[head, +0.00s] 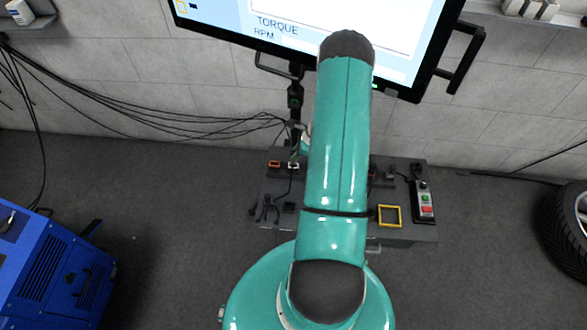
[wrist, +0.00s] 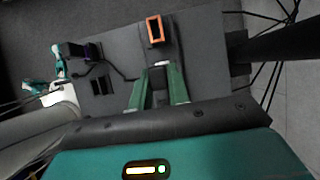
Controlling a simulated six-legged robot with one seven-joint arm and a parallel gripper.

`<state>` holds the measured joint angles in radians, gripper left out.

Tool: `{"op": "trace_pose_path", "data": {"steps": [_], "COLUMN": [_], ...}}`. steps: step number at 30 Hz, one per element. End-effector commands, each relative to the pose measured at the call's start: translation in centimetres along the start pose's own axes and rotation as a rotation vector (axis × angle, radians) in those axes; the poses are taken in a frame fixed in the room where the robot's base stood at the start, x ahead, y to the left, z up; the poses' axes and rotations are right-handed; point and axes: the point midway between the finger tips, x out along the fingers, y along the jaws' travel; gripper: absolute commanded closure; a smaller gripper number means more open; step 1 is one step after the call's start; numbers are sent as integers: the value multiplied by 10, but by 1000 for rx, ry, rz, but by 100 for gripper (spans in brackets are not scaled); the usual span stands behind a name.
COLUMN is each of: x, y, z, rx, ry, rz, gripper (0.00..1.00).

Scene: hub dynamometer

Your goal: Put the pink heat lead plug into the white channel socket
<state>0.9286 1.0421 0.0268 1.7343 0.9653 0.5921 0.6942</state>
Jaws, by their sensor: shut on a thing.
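In the wrist view my gripper (wrist: 163,78) points at the board with its two green fingers close together. They are shut on a plug, mostly hidden between them; a thin black cable runs in from the left. I see no pink on it, so its colour cannot be told. The white channel socket (wrist: 161,64) shows as a pale rim right at the fingertips. Whether the plug is inside it or just in front cannot be told. In the head view the white socket (head: 293,165) is beside the orange-framed socket, left of my arm; my gripper is mostly hidden there.
An orange-framed socket (wrist: 155,30) lies just beyond the fingertips. A purple-marked dark block (wrist: 93,53) and small black sockets are to the left. In the head view a yellow frame (head: 389,216) and a button box (head: 424,203) are right of my arm; a monitor (head: 230,15) hangs above.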

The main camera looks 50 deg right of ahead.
Motion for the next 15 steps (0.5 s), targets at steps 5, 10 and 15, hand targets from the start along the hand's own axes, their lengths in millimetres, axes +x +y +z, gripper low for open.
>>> {"op": "trace_pose_path", "data": {"steps": [5, 10, 15], "x": [0, 0, 4], "y": [0, 0, 0], "z": [0, 0, -2], "rx": [0, 0, 0], "ry": [0, 0, 0], "rz": [0, 0, 0], "gripper": [100, 100, 100]}}
